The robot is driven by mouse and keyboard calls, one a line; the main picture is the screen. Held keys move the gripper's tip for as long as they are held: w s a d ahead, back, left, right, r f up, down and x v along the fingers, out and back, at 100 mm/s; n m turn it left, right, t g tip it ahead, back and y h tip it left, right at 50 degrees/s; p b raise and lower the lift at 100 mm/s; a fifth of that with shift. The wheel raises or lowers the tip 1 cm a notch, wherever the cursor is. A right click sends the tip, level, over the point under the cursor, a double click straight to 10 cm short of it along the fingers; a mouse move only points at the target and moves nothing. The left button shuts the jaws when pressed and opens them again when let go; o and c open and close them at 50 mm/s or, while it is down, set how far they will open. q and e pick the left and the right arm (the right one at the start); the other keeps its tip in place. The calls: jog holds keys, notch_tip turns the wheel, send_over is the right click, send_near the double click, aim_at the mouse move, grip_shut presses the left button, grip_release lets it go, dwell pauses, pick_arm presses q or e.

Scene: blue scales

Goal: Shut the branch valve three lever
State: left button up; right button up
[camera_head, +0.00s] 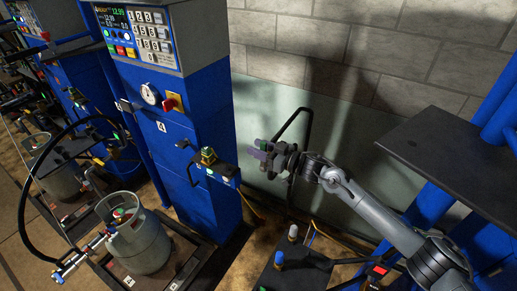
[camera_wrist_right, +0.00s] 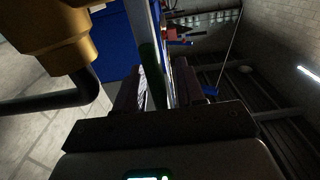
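A brass valve body (camera_head: 208,157) sits on a small blue bracket on the front of the blue scale column. My right gripper (camera_head: 259,152) is just right of this bracket, its fingers pointing left toward it. In the right wrist view, a dark green bar (camera_wrist_right: 152,76), apparently a lever handle, shows between the two fingers of my right gripper (camera_wrist_right: 158,90). The fingers stand apart with a gap visible; I cannot tell whether either touches the bar. A large brass fitting (camera_wrist_right: 55,40) is close at upper left there. No number marking a third branch valve is readable. My left gripper is out of view.
A grey gas cylinder (camera_head: 140,243) stands on a scale platform at lower left. A dark shelf (camera_head: 440,145) is at right. A control panel (camera_head: 138,30) tops the blue column, with a gauge (camera_head: 149,94) below it.

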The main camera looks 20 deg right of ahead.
jog(key=shift+c, duration=0.7)
grip_shut()
